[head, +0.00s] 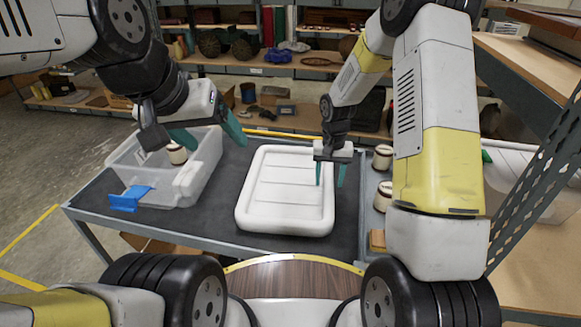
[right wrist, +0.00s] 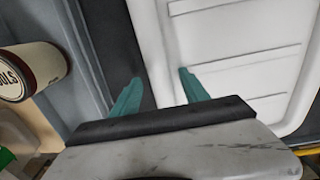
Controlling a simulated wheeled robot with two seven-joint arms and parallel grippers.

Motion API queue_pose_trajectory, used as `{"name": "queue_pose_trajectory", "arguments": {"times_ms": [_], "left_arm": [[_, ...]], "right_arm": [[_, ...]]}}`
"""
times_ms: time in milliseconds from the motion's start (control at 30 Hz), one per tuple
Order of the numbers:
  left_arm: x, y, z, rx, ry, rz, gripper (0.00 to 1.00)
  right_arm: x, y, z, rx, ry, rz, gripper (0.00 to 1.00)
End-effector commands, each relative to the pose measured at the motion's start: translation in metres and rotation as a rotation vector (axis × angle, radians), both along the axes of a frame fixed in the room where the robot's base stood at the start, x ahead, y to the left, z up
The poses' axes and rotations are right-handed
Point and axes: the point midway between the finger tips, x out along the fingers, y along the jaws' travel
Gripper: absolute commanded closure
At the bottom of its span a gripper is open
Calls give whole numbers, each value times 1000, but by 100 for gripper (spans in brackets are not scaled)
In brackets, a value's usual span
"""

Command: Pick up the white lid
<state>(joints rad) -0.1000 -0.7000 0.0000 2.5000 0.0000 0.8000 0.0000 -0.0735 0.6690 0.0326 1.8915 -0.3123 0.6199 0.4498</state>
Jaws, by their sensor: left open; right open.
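The white lid (head: 280,192) lies flat on the dark top of the cart, a wide rounded rectangle with shallow ridges. It also fills the right part of the right wrist view (right wrist: 235,50). My right gripper (head: 330,184) is open and points down at the lid's right edge. In the right wrist view my right gripper (right wrist: 160,88) has one teal finger over the lid and the other over the dark surface beyond its edge; contact cannot be told. My left gripper (head: 208,132) is open over the clear bin, away from the lid.
A clear plastic bin (head: 205,175) with a jar (head: 177,153) inside and a blue tag (head: 129,199) stands left of the lid. More jars (head: 383,196) stand to the right; a labelled jar (right wrist: 30,70) shows in the wrist view. Loaded shelves (head: 262,70) stand behind.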

Motion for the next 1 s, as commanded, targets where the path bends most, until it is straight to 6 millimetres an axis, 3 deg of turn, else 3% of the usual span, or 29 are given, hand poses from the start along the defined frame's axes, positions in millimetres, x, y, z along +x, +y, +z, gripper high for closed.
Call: {"name": "queue_pose_trajectory", "arguments": {"times_ms": [133,400,1000], "left_arm": [[0,0,0,0,0,0,23],[0,0,0,0,0,0,23],[0,0,0,0,0,0,23]], "right_arm": [[0,0,0,0,0,0,49],[0,0,0,0,1,0,100],[1,-1,11,1,-1,-1,100]]}}
